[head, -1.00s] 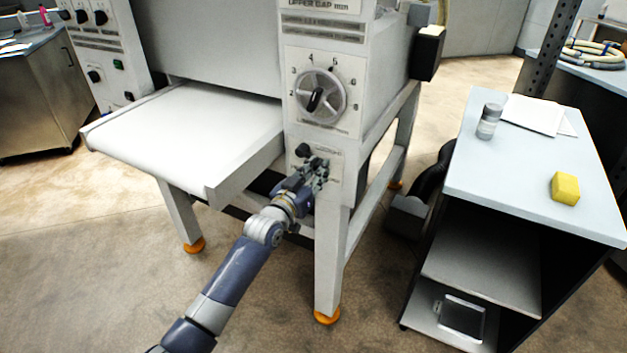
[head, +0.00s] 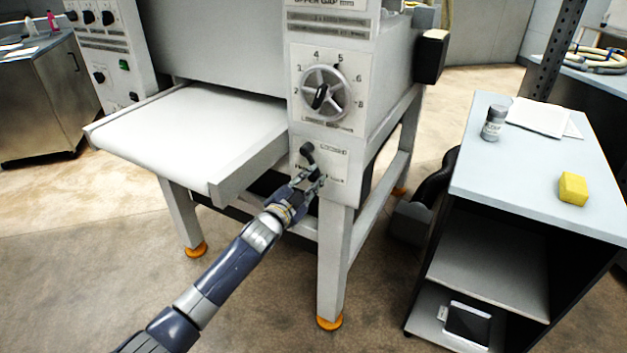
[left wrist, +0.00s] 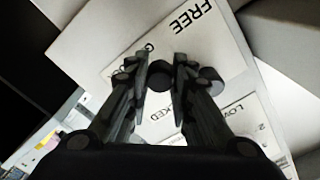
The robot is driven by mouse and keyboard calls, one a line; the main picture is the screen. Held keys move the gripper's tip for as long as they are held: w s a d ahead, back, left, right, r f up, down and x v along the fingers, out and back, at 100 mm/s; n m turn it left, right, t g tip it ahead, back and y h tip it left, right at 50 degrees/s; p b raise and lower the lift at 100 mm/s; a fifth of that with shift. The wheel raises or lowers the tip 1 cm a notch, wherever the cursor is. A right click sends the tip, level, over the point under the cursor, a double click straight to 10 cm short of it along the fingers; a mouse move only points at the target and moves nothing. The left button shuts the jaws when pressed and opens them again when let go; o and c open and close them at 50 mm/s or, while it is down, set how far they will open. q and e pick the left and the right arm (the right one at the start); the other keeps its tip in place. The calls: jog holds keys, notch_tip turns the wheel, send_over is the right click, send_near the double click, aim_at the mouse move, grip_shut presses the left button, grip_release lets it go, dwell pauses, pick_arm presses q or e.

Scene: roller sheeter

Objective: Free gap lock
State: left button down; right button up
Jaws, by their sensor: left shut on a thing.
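The gap lock is a small lever with a dark knob (head: 307,149) on a pale plate (head: 333,165) below the gap dial (head: 326,93). My left gripper (head: 309,175) is at this plate, just below the dark knob in the head view. In the left wrist view my gripper (left wrist: 160,68) is shut on the lock lever, with a dark round part (left wrist: 158,79) between the fingers. A second dark round end shows beside the right finger. The plate's FREE label (left wrist: 192,17) shows upside down; another label is partly hidden by the fingers. My right gripper is not in view.
The sheeter's white belt table (head: 195,130) juts out left of the lock, and a machine leg (head: 334,265) stands below it. A cart (head: 540,190) with a jar (head: 493,123) and yellow sponge (head: 573,189) stands to the right. Floor in front is clear.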

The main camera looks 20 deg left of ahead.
pick_arm(q)
jog(key=shift+a+f+m, duration=0.2)
jog(key=shift+m, duration=0.2)
jog(key=c, duration=1.4)
grip_release()
jog(key=shift+o, duration=0.2)
jog(key=s+a, duration=0.2)
jog(key=s, duration=0.9)
jog(key=shift+s+a, duration=0.2)
jog(key=shift+s, duration=0.15)
